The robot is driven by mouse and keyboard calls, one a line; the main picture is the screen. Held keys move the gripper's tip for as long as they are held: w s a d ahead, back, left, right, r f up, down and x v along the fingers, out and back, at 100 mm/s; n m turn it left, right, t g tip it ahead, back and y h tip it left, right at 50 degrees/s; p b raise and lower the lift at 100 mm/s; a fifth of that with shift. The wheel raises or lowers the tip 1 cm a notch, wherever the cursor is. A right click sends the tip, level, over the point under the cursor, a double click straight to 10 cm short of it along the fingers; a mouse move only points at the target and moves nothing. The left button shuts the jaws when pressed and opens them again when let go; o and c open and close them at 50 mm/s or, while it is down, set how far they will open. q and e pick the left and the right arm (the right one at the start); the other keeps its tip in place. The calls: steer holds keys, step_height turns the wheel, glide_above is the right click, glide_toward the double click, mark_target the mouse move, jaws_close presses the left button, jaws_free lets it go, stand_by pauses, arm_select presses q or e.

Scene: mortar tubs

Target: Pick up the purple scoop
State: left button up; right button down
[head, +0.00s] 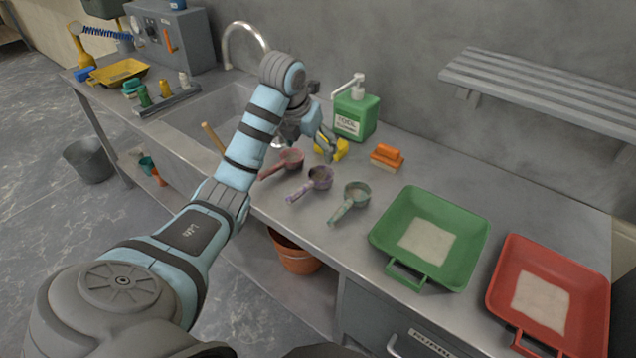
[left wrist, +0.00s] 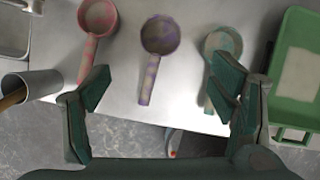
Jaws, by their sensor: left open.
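The purple scoop (head: 320,178) lies on the steel counter between a pink scoop (head: 290,159) and a green scoop (head: 354,193). Its handle points toward the counter's front edge, and its bowl looks dark inside. In the left wrist view the purple scoop (left wrist: 152,72) is in the middle, its handle running down between my fingers. My left gripper (head: 328,146) is open and empty, above the counter near the scoops. In the left wrist view my left gripper (left wrist: 165,88) has its fingers apart, one on each side of the purple handle. My right gripper is not in view.
A green tub (head: 463,262) and a red tub (head: 585,310) stand to the right. A green soap bottle (head: 357,112) and an orange brush (head: 387,156) are behind the scoops. The sink (head: 185,120) is at the left. A grey cup (left wrist: 42,82) stands left of the pink scoop.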

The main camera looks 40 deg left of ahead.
mark_target(319, 176)
arm_select(q)
steer(key=b+x, duration=0.1)
steer(key=x, duration=0.3)
steer(key=b+x, duration=0.2)
steer(key=x, duration=0.3)
steer(key=b+x, duration=0.1)
steer(key=x, duration=0.4)
steer(key=shift+s+d+f, duration=0.15)
steer(key=shift+s+f, duration=0.1)
steer(key=shift+r, duration=0.1)
steer(key=c, duration=1.3)
